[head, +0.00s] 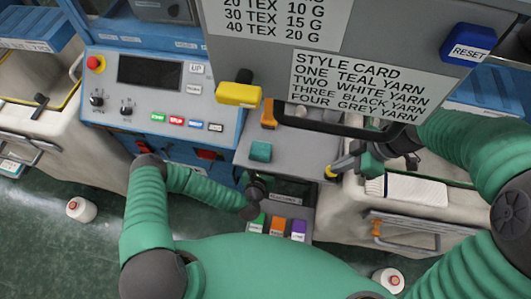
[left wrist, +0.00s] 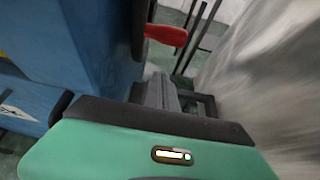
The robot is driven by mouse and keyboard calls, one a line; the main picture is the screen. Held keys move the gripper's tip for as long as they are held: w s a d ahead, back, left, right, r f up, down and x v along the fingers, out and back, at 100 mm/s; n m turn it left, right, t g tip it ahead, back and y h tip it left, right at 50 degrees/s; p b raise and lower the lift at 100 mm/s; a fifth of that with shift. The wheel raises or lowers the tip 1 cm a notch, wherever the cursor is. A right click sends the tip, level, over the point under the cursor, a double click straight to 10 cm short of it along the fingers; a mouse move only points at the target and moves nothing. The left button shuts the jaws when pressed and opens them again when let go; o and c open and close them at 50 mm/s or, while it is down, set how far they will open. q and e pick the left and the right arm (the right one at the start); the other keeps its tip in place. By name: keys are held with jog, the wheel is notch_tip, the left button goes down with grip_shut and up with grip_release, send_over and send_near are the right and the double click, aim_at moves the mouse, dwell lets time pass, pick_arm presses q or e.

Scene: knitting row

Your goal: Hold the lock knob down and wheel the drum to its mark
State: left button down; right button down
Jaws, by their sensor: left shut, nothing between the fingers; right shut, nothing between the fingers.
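My right gripper (head: 338,168) is shut and empty, its tip beside or against a small dark knob with a yellow ring (head: 330,173) at the right edge of the grey plate. I cannot tell whether the knob is pressed. My left gripper (head: 254,203) is shut and empty, low in front of the machine, above the coloured blocks. In the left wrist view its dark fingers (left wrist: 160,92) point down a gap beside a blue wall. A red handle (left wrist: 166,35) stands beyond them. No drum or mark can be clearly made out; the left arm and panels hide part of the machine front.
A yellow lever head (head: 238,95) sticks out above the plate. A teal block (head: 260,151) and an orange block (head: 269,115) are on the plate. A control panel (head: 150,90) is at left, a style card (head: 358,82) above. Yarn cones (head: 81,209) stand on the floor.

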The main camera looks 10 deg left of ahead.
pick_arm(q)
jog(key=s+r+m+t, duration=0.1)
jog(key=s+r+m, duration=0.25)
jog(key=m, duration=0.85)
jog(key=s+r+m+t, duration=0.15)
jog(key=r+m, duration=0.35)
jog(key=m, duration=0.7)
jog(key=s+r+m+t, duration=0.1)
jog(key=s+r+m, duration=0.25)
jog(key=m, duration=0.85)
jog(key=w+f, duration=0.5)
jog(key=w, duration=0.6)
jog(key=shift+a, duration=0.2)
jog(key=shift+w, duration=0.1)
